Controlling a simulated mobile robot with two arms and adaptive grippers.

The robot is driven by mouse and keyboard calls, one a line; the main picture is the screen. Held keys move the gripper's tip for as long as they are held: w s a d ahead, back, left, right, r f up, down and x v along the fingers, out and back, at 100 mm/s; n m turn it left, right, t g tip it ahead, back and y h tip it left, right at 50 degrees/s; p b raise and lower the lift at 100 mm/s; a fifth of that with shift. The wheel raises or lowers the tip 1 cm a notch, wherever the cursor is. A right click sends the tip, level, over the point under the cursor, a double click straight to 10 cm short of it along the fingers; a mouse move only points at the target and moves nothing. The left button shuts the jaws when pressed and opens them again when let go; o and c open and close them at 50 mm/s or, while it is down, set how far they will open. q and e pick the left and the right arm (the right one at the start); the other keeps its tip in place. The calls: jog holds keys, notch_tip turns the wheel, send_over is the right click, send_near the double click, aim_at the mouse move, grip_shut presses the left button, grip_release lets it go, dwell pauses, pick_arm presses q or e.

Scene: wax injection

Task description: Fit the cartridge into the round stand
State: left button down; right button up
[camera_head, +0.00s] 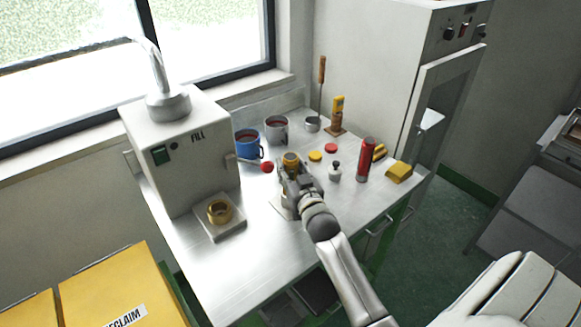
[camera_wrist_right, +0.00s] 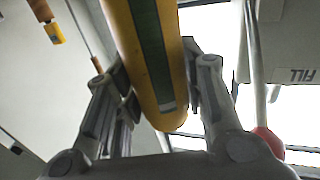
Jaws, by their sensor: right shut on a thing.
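My right gripper (camera_head: 292,172) is shut on the cartridge (camera_head: 291,160), whose brassy round top shows above the fingers in the head view. In the right wrist view the cartridge (camera_wrist_right: 150,50) is a yellow cylinder with a dark green stripe, between the two fingers of the gripper (camera_wrist_right: 162,95). A round brass-coloured stand (camera_head: 219,212) with an open middle sits on a square grey plate in front of the FILL machine, left of the gripper. A pale flat plate (camera_head: 282,207) shows partly under the gripper; the arm hides the rest. My left gripper is not in view.
The FILL machine (camera_head: 185,150) has a red-knobbed lever (camera_head: 267,168) close left of the gripper. Blue (camera_head: 247,146) and grey (camera_head: 277,130) pots stand behind. The table's front left is clear.

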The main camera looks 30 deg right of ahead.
jog(key=shift+f+b, duration=0.6)
jog(key=shift+f, duration=0.3)
jog(key=o, duration=1.4)
jog(key=shift+c, duration=0.2)
jog(key=shift+s+f, duration=0.1)
jog(key=shift+f, duration=0.05)
jog(key=v, duration=1.2)
